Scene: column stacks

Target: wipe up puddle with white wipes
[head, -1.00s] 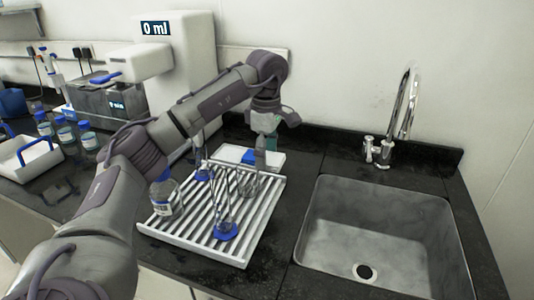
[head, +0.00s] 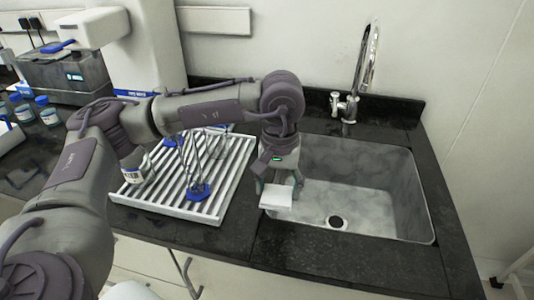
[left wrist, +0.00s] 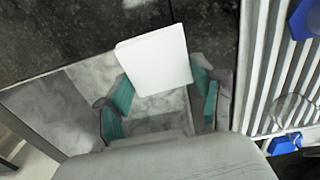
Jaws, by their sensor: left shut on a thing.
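My left gripper (head: 281,184) is shut on a white wipe (head: 276,198) and holds it over the left front part of the sink, near the sink's front edge. In the left wrist view the wipe (left wrist: 153,60) is a flat white square between the teal finger pads. My right gripper is out of view. I cannot make out a clear puddle; the dark counter in front of the sink (head: 330,252) looks speckled, and I cannot tell whether it is wet.
A white slatted drying rack (head: 232,178) with glassware and a labelled bottle (head: 132,172) stands left of the sink (head: 395,215). A chrome tap (head: 368,62) rises behind the sink. The counter strip in front of the sink is free of objects.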

